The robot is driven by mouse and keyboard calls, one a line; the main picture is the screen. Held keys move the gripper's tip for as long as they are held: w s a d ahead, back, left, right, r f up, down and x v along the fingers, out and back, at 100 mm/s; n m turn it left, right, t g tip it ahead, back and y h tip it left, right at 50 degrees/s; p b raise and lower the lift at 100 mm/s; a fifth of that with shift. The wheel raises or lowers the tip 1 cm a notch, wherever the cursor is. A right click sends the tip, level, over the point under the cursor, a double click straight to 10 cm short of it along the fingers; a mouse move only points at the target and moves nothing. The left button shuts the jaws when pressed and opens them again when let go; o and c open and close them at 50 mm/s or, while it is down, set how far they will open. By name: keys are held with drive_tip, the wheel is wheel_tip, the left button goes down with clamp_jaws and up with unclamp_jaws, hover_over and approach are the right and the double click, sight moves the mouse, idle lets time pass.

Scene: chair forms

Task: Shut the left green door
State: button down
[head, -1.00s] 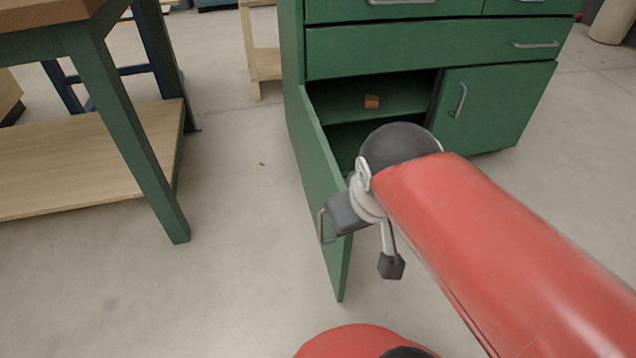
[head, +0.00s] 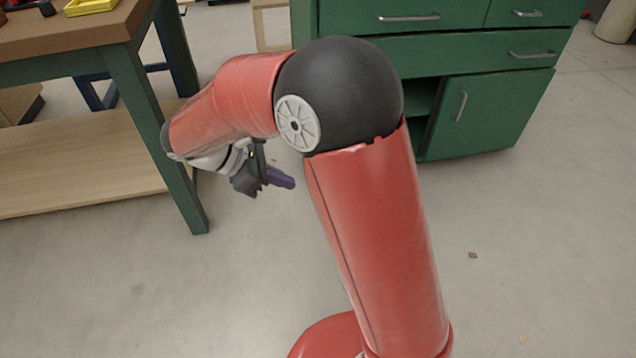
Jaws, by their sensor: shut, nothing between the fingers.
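The green cabinet (head: 470,57) stands at the upper right, with drawers above and a closed right door (head: 490,112). Left of that door, a strip of the dark, shelved opening shows, so the left compartment is not covered there. The left green door itself is not visible; my red arm and its black joint block that area, so its angle cannot be told. My gripper (head: 280,179) is left of my upright arm, in front of the cabinet and near the table leg. It is shut and empty, with dark purplish fingers pointing right.
A workbench (head: 90,32) with a green leg and a low wooden shelf (head: 80,170) stands at the left, close to my gripper. A yellow tray (head: 92,6) is on its top. Small debris (head: 472,255) lies on the floor at right. The front floor is mostly clear.

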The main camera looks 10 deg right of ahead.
drive_tip(key=shift+d+r+b+x, duration=0.3)
drive_tip(key=shift+d+r+x, duration=0.05)
drive_tip(key=shift+x, duration=1.75)
drive_tip(key=shift+d+r+b+x, duration=0.3)
drive_tip(key=shift+r+x, duration=0.05)
drive_tip(key=shift+x, duration=1.75)
drive_tip(key=shift+d+r+b+x, duration=0.3)
drive_tip(key=shift+d+r+x, duration=0.05)
drive_tip(key=shift+x, duration=1.75)
drive_tip(key=shift+d, duration=0.1)
